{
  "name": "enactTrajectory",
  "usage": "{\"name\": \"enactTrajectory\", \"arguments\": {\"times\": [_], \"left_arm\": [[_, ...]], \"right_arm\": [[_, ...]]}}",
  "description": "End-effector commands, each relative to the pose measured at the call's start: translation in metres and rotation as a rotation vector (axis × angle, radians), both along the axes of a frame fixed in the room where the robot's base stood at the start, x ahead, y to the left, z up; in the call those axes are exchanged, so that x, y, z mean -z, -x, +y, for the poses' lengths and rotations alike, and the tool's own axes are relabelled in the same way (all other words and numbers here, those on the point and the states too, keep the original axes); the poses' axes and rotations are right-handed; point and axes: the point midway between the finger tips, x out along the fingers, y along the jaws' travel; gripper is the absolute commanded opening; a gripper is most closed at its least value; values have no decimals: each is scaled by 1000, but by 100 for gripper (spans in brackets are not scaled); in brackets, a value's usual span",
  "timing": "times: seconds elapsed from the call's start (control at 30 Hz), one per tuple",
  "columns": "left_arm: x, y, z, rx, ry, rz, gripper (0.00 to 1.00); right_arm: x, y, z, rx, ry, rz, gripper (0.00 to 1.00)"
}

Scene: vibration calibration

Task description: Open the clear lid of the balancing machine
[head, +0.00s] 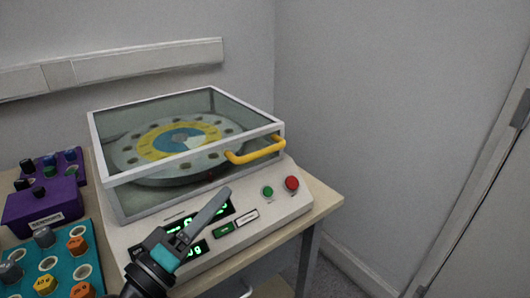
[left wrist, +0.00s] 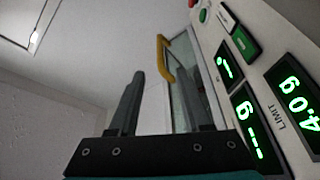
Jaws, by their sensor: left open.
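The balancing machine (head: 292,212) stands on the table, with a white body and a sloped front panel. Its clear lid (head: 185,108), a see-through box with a white frame, is down over a round disc (head: 150,160) with a yellow and blue centre. A yellow handle (head: 258,152) is on the lid's front edge, toward the right; it also shows in the left wrist view (left wrist: 162,55), beyond the fingers. My left gripper (head: 221,196) is open and empty above the front panel, below and left of the handle, apart from it. My right gripper is in neither view.
The panel has green displays (head: 197,250), a green button (head: 268,191) and a red button (head: 292,183). A purple rack (head: 42,208) and a teal rack (head: 66,262) with several knobbed weights stand at the left. Free space lies right of the table (head: 325,205).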

Motion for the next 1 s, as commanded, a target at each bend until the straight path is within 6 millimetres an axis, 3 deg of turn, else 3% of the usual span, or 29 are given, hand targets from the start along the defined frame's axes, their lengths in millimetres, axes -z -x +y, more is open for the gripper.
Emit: {"name": "enactTrajectory", "arguments": {"times": [0.47, 0.7, 1.0], "left_arm": [[-12, -37, -26, 0, 2, -1, 48], [-21, -73, -51, 1, 3, -1, 48], [-29, -111, -77, 1, 0, 0, 48]], "right_arm": [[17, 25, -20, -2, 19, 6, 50], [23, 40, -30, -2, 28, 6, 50], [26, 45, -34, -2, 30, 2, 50]]}}
